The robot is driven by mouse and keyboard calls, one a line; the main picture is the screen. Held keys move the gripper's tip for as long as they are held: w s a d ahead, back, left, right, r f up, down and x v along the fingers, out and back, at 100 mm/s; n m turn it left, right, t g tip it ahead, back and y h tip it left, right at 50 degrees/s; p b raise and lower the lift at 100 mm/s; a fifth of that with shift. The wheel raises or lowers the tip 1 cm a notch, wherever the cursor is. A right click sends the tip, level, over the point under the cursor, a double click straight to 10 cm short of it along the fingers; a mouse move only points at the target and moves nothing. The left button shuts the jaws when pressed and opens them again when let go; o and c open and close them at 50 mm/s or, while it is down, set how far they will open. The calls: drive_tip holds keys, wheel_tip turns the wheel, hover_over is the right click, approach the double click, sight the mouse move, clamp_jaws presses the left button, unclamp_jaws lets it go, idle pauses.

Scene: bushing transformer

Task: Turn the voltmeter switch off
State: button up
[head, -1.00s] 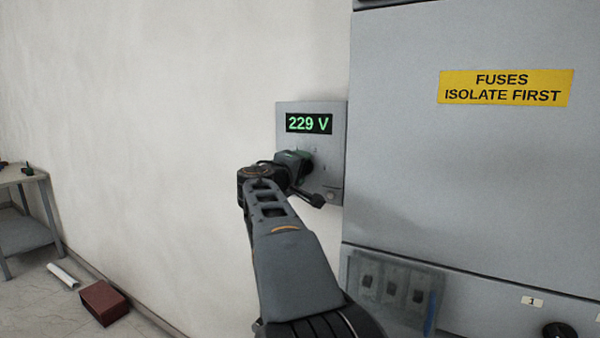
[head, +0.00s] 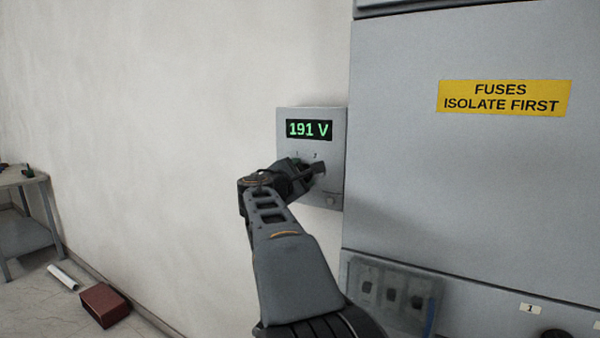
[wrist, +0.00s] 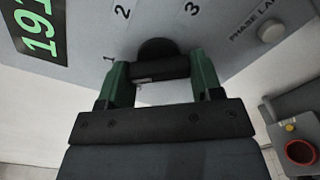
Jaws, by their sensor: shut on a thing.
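The voltmeter panel (head: 335,165) is a grey plate on the wall, with a green display (head: 309,130) reading 191 V. My gripper (wrist: 160,75) is shut on the black switch knob (wrist: 158,68) at the panel's face, with one green finger on either side. In the wrist view the marks 1, 2 and 3 show around the knob. The knob's pointer direction and any off mark are hidden or unclear. In the head view my wrist covers most of the knob.
A round grey button (wrist: 271,33) sits beside the PHASE LAMP label. A grey cabinet (head: 450,180) with a yellow fuse sign (head: 505,97) stands to the right, with a clear-covered box (head: 390,290) low on it. A red box (head: 105,304) lies on the floor at left.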

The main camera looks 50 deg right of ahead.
drive_tip(key=shift+s+n+p, duration=0.15)
drive_tip(key=shift+n+p, duration=2.35)
drive_tip(key=shift+n, duration=2.5)
drive_tip(key=shift+f, duration=0.15)
drive_tip(key=o, duration=0.9)
drive_tip(key=b+v, duration=0.2)
drive_tip(key=v, duration=1.1)
drive_tip(key=shift+a, duration=0.4)
